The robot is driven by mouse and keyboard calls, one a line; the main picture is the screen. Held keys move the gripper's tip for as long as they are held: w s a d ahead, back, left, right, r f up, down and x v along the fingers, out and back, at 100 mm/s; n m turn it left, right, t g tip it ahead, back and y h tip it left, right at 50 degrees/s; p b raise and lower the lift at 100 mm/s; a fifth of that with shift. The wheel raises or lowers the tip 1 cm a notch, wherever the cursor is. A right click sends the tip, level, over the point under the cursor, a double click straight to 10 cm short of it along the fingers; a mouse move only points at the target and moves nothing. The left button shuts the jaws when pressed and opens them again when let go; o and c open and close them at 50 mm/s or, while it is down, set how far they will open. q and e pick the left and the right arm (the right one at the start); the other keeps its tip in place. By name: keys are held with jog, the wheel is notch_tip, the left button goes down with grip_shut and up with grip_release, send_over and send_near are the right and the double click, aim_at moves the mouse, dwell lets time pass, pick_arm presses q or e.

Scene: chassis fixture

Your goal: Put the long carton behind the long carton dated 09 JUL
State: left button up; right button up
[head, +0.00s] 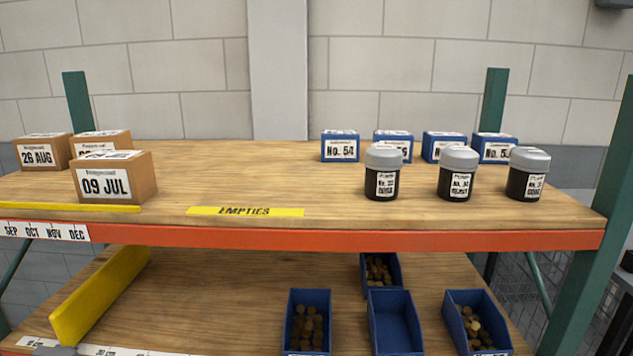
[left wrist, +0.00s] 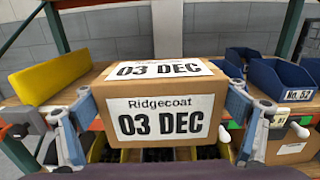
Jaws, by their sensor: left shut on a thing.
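The long carton dated 09 JUL (head: 116,180) stands at the left of the upper shelf, near its front edge. Behind it stand a carton dated 26 AUG (head: 41,152) and another brown carton (head: 101,138), whose date is mostly hidden. My left gripper (left wrist: 160,103) is shut on a brown carton labelled Ridgecoat 03 DEC (left wrist: 160,80), one finger on each side, its label facing the wrist camera. This carton does not show in the head view. My right gripper is in neither view.
Blue boxes (head: 340,146) and grey-lidded black jars (head: 458,174) stand on the upper shelf's right half. Its middle is clear behind the yellow EMPTIES strip (head: 245,211). A yellow divider (head: 100,292) and blue bins (head: 394,325) are on the lower shelf.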

pick_arm(q)
jog(key=s+f, duration=0.2)
jog(key=s, duration=0.6)
jog(key=shift+s+f, duration=0.25)
jog(key=shift+f, duration=0.15)
jog(key=shift+a, duration=0.1)
dwell(0.4)
